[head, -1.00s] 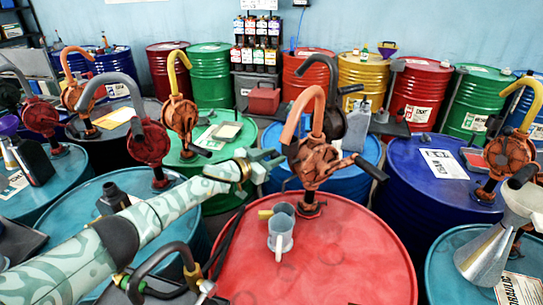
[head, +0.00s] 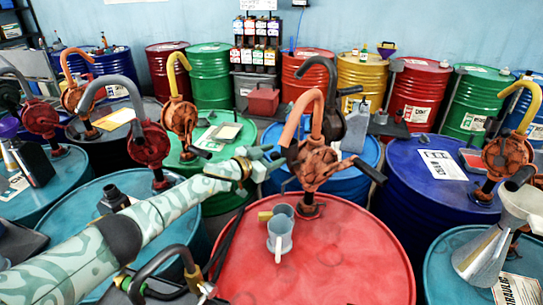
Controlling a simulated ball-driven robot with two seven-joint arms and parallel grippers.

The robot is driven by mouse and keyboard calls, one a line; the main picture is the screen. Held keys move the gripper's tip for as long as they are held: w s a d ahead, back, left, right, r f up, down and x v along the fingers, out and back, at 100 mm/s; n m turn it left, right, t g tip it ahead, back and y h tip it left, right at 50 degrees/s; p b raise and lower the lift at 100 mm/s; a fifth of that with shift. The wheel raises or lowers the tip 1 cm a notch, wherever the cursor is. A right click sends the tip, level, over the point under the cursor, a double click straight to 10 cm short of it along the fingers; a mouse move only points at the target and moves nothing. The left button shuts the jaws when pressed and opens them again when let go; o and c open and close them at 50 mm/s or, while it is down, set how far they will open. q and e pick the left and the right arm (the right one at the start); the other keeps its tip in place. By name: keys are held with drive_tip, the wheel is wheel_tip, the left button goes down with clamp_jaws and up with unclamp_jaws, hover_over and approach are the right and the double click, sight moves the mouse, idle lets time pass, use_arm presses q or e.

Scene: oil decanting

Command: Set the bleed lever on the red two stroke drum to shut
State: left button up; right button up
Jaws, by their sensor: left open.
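My right gripper is not in view.
Grey measuring jugs (head: 280,238) stand on the red lid, left of centre. Blue drums (head: 405,180), a green drum (head: 185,155) and teal drums crowd around, several with tall pumps. A metal funnel (head: 480,255) stands at right. The front of the red lid is clear.

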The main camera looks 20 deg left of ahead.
use_arm(q)
drive_tip(key=p+v, duration=0.3)
drive_tip(key=v, duration=0.2)
drive_tip(key=shift+s+a+r, duration=0.1)
drive_tip(key=shift+r, duration=0.05)
drive_tip(key=f+p+v, duration=0.1)
drive_tip(key=v, duration=1)
drive_tip(key=shift+r, duration=0.3)
drive_tip(key=shift+s, duration=0.1)
